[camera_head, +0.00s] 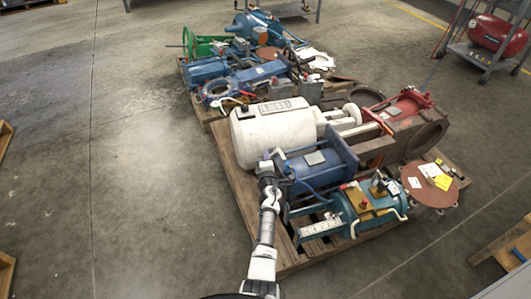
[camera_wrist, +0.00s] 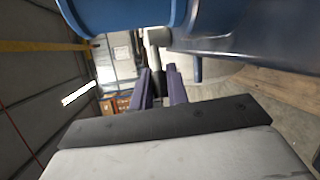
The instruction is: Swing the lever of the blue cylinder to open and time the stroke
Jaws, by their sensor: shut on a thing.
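The blue cylinder (camera_head: 318,166) lies on its side on the near pallet, between the white tank and the teal actuator. My arm reaches up from the bottom of the head view, and my gripper (camera_head: 275,158) is at the cylinder's left end. In the wrist view my gripper (camera_wrist: 160,86) shows two purple-grey fingers close together, just below the cylinder's blue body (camera_wrist: 250,38).
The wooden pallet (camera_head: 240,195) edges the left side. Open concrete floor (camera_head: 140,180) lies left. A red compressor (camera_head: 490,32) stands far right.

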